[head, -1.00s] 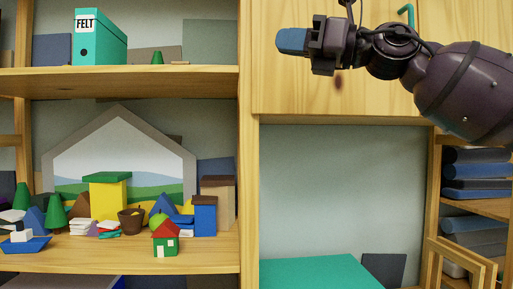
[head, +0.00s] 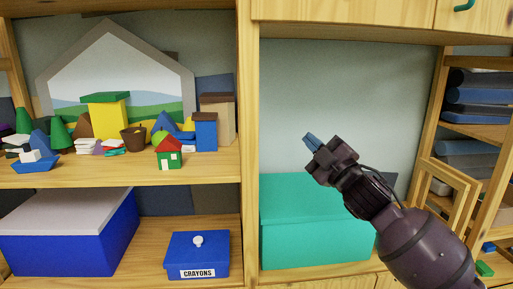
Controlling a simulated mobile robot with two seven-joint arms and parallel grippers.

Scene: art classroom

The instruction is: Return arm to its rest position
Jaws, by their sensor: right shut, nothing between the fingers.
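My right arm comes in from the lower right, and its gripper (head: 309,140) points up and to the left. Its blue fingertips are together with nothing between them. The gripper shows in front of the grey back wall of the open bay, above the teal box (head: 315,222). It appears apart from the shelves and boxes. My left gripper is not in view.
A wooden shelf (head: 120,172) at the left bears toy blocks, a small red-roofed house (head: 168,152) and a blue boat (head: 36,163). Below stand a large blue box (head: 110,235) and a crayons box (head: 197,255). Wooden frames (head: 462,190) lean at the right.

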